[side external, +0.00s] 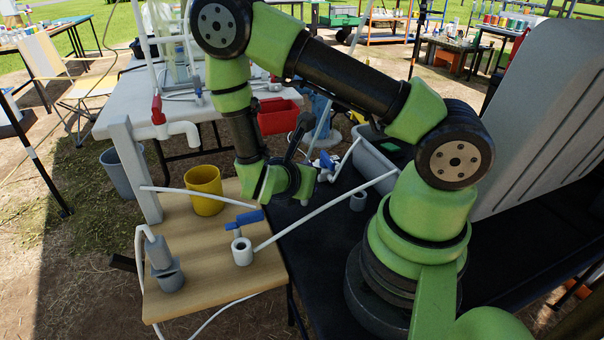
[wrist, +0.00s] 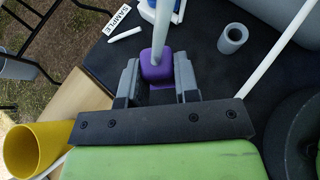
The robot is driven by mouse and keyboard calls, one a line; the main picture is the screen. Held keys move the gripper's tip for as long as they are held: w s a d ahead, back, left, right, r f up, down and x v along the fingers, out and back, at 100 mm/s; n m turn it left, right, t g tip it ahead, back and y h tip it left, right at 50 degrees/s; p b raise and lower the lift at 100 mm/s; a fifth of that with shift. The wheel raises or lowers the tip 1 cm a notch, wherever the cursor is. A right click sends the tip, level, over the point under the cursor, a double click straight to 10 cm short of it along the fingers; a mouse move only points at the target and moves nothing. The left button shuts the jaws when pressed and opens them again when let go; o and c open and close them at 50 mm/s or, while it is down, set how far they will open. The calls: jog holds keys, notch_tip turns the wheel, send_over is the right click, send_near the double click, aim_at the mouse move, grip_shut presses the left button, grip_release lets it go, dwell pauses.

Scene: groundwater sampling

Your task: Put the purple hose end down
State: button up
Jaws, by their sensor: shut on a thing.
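In the wrist view, the purple hose end (wrist: 156,64) is a small block between the two grey fingers of my gripper (wrist: 157,76). My gripper is shut on it. A pale hose (wrist: 161,28) runs up and away from it in that view. In the side view my gripper (side external: 290,181) hangs near the seam between the wooden top and the black table. The purple piece is hidden there behind my gripper. I cannot tell whether the hose end touches the black table (wrist: 201,52).
A grey ring (side external: 358,201) and a grey tub (side external: 376,153) are on the black table. A SAMPLE label (wrist: 118,18) lies near my gripper.

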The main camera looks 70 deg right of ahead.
jog(key=shift+f, duration=0.1)
jog(key=shift+f, duration=0.5)
jog(key=o, duration=0.9)
jog(key=shift+r, duration=0.6)
jog(key=v, duration=1.2)
jog(key=s+a+r+m+t+y, duration=0.1)
jog(key=s+r+m+t+y, duration=0.2)
jog(key=r+m+y, duration=0.4)
jog(key=s+a+r+m+t+y, duration=0.2)
jog(key=s+r+m+t+y, duration=0.2)
jog(key=m, duration=1.1)
notch_tip(320, 180, up, 7)
jog(key=y, duration=0.3)
jog(key=shift+s, duration=0.3)
